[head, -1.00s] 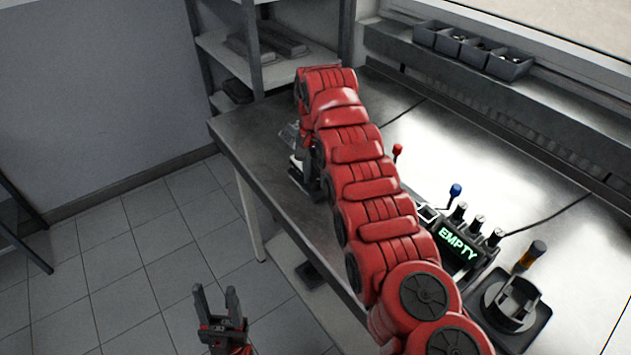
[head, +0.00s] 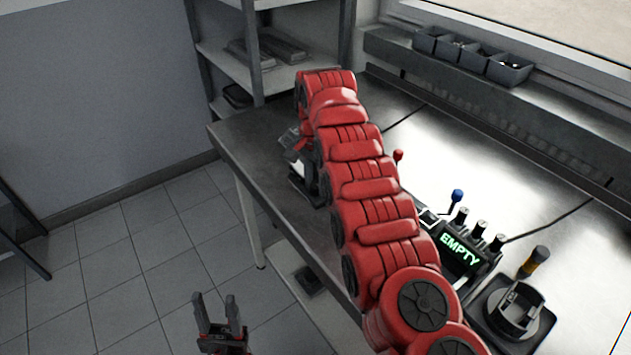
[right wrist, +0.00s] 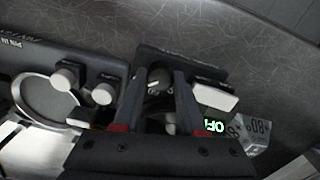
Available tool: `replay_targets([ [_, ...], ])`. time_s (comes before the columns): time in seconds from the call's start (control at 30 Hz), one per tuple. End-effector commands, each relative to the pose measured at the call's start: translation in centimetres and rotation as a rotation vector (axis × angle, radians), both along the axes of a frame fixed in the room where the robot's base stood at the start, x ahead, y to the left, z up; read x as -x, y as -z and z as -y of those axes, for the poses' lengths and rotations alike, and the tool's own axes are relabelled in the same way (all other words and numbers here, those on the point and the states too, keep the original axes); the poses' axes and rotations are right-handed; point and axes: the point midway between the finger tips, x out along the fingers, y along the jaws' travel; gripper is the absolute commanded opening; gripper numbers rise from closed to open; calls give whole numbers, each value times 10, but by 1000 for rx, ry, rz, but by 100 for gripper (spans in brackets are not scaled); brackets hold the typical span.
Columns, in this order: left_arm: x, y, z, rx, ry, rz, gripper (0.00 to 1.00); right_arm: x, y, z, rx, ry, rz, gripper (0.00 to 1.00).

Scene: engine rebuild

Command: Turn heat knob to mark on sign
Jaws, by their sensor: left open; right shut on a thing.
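The heat knob (right wrist: 158,75) is a dark round knob with a light pointer line, on a dark panel in the right wrist view. My right gripper (right wrist: 159,82) has its two fingers on either side of this knob, shut on it. A green display (right wrist: 213,125), partly covered by a finger, reads "OF" as far as it shows. A light sign (right wrist: 252,130) with numbers, seemingly 80, lies beside it. In the head view my red right arm hides its gripper and the knob. My left gripper (head: 221,318) is open and empty above the floor.
The workbench (head: 265,160) carries a box with a green "EMPTY" display (head: 460,248), a blue-topped lever (head: 457,196), a red-topped lever (head: 398,156) and a round fixture (head: 514,310). Grey bins (head: 509,68) stand at the back. Shelves (head: 225,55) stand behind the bench.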

Motion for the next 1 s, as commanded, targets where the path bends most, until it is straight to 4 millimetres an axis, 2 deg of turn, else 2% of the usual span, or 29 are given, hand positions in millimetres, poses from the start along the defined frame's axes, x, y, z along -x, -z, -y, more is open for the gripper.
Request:
replay_targets([
  [0.07, 0, 0, 0, 0, 0, 0, 50, -1, -1, 0, 0, 1, 3, 0],
  [0.1, 0, 0, 0, 0, 0, 0, 50, -1, -1, 0, 0, 1, 3, 42],
  [0.27, 0, 0, 0, 0, 0, 0, 50, -1, -1, 0, 0, 0, 1, 70],
  [0.53, 0, 0, 0, 0, 0, 0, 50, 0, -1, 0, -1, 0, 1, 70],
  [0.67, 0, -4, 0, 0, 0, 0, 50, -1, -9, 1, -2, 1, 2, 70],
  [0.83, 0, -16, 0, 0, 0, 0, 50, -1, -35, 3, 1, 2, 2, 70],
  [0.9, 0, -37, 0, 0, 0, 0, 50, 0, -54, 0, 0, 0, 0, 70],
  [1.0, 0, -58, 0, 0, 0, 0, 50, 0, -75, 1, 0, 0, 0, 70],
])
